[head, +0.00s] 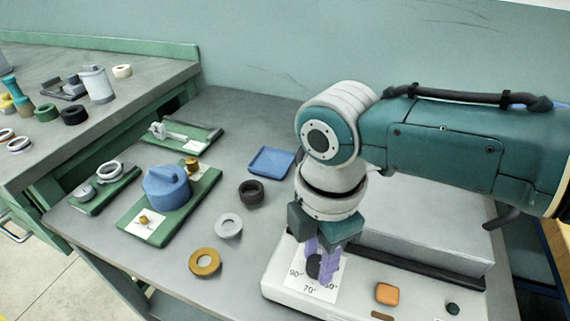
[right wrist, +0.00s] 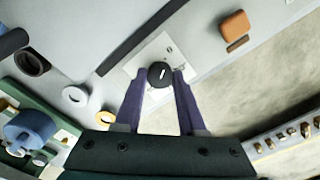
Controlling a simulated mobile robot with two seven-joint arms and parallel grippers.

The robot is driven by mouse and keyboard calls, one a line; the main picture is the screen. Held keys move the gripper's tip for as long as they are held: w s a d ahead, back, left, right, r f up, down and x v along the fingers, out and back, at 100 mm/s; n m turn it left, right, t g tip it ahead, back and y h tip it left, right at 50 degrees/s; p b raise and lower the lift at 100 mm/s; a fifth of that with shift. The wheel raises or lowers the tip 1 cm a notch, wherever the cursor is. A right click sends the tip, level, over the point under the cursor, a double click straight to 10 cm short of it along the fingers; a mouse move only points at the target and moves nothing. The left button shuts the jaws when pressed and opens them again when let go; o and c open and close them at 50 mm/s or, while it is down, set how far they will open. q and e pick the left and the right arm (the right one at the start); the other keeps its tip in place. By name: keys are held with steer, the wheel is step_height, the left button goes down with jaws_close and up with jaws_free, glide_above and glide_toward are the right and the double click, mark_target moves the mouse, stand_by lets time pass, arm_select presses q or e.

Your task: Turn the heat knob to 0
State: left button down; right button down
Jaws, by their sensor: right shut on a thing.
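The heat knob (right wrist: 160,75) is a small black round dial with a white mark, on a white label card. In the head view the knob (head: 314,267) is partly hidden behind purple fingers. The label card (head: 300,288) shows 90°, 70° and part of another number. It lies on the white machine base (head: 350,297). My right gripper (head: 321,268) points down over the card, with its fingers on either side of the knob. In the right wrist view my right gripper (right wrist: 160,78) is shut on the knob, one finger at each side. My left gripper is not in view.
An orange button (head: 387,293) and a small dark knob (head: 453,308) sit right of the card. Left are loose rings, a blue tray (head: 271,162) and a green board with a blue part (head: 167,188). A side bench (head: 140,65) holds more parts.

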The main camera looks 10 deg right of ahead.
mark_target(317, 263)
steer(key=shift+c, duration=2.4)
jaws_free()
step_height(317, 263, up, 10)
steer(key=p, duration=0.2)
steer(key=shift+p, duration=0.3)
